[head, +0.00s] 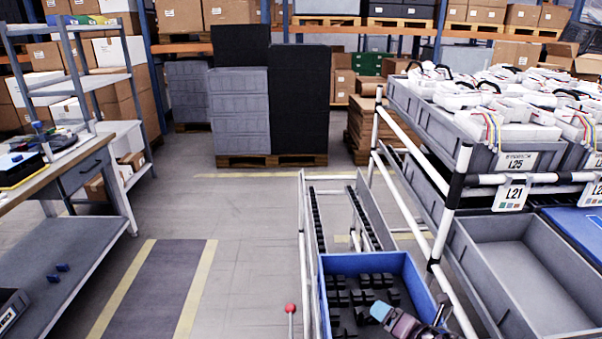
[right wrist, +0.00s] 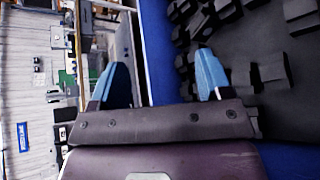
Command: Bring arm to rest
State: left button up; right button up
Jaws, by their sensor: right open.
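My right gripper (head: 409,312) is at the lower edge of the head view, over the front right part of a blue bin (head: 394,264) that holds several black blocks (head: 366,297). The blue bin's wall (right wrist: 157,50) runs between and beyond the fingers, and black blocks (right wrist: 271,67) lie on the bin's dark floor to the right. I cannot tell whether the fingers touch the bin. My left gripper is not in view.
A white-tubed rack (head: 462,160) on the right carries grey bins, one with white parts (head: 490,90) and an empty one (head: 515,265). A workbench (head: 85,165) stands at the left. A red-knobbed rod (head: 290,308) stands left of the blue bin. The floor aisle (head: 240,230) is clear.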

jog(key=s+a+r+m+t, duration=0.1)
jog(key=s+m, duration=0.3)
jog(key=m, duration=0.5)
jog(key=s+a+r+m, duration=0.2)
jog(key=s+m, duration=0.2)
jog(key=m, duration=0.6)
jog(key=s+d+f+m+g+h+p, duration=0.1)
jog(key=s+d+f+m+h, duration=0.2)
jog(key=s, duration=0.7)
jog(key=s+d+f+m+g+h+p, duration=0.1)
jog(key=s+d+f+m, duration=0.4)
jog(key=s, duration=0.5)
jog(key=shift+s+d+f+m+h, duration=0.25)
jog(key=shift+s+d+m+h, duration=0.1)
jog(key=shift+d+m+h, duration=0.75)
